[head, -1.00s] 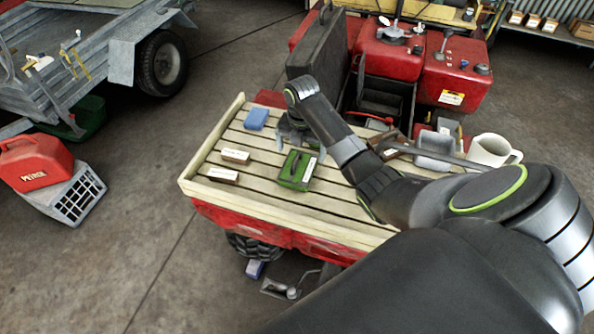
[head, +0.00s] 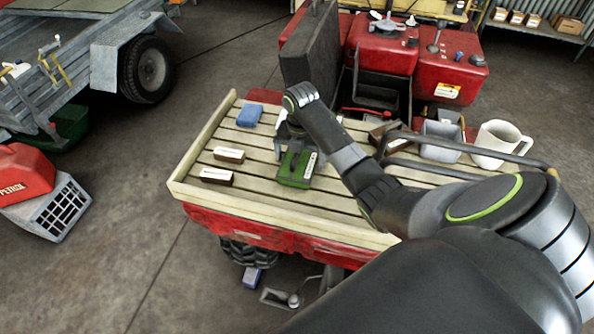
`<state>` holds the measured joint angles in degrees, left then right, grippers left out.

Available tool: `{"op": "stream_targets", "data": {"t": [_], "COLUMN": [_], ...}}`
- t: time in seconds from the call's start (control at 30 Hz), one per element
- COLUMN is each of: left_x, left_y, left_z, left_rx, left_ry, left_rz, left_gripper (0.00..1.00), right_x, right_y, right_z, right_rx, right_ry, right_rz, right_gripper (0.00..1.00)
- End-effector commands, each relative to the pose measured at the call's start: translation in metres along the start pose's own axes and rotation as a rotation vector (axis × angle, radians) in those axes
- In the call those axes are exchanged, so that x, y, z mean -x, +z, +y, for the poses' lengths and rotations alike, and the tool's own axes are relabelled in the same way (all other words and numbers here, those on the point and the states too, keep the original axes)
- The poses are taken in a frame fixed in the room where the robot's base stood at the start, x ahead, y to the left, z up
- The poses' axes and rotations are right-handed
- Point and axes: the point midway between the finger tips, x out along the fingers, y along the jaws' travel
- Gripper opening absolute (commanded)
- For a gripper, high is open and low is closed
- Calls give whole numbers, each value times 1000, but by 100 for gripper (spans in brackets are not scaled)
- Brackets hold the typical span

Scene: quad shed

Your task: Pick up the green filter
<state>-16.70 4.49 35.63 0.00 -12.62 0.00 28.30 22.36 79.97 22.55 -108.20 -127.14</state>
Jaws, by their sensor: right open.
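The green filter (head: 295,174) is a small green block with a dark top and a white label along its right side. It lies on the slatted wooden deck (head: 262,200). My right gripper (head: 296,153) points down over the back part of the filter, its fingers apart on either side of it. The gripper is open, and the frames do not show whether the fingers touch the filter. The gripper hides the filter's far end. My left gripper is not in view.
Two brown boxes with white labels, one of them nearer (head: 216,176) and one behind (head: 229,155), lie left of the filter. A blue block (head: 249,116) lies behind them. A white mug (head: 500,143) and grey container (head: 440,141) stand right. A dark upright panel (head: 311,57) rises behind.

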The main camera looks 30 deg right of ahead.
Motion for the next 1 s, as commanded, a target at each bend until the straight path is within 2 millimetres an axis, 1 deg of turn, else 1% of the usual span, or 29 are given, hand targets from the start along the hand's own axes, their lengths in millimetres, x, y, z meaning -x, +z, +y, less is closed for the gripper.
{"op": "stream_targets", "data": {"t": [0.03, 0.27, 0.4, 0.6, 0.87, 0.97, 1.0], "left_x": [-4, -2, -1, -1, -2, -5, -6], "left_y": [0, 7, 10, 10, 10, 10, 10], "left_z": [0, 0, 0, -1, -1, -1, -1], "left_rx": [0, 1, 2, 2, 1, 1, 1], "left_ry": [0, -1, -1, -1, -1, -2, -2], "left_rz": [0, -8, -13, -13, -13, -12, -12], "left_gripper": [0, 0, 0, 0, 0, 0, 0], "right_x": [-3, -2, -2, -2, 1, 10, 16], "right_y": [0, 0, 0, 0, 0, 2, 2], "right_z": [0, 0, 0, 0, 0, 0, 1], "right_rx": [1, 2, 2, 2, 2, 2, 3], "right_ry": [0, 0, 0, 0, 1, 2, 4], "right_rz": [-1, -1, -1, -1, -2, -5, -7], "right_gripper": [100, 100, 83, 58, 57, 57, 57]}}
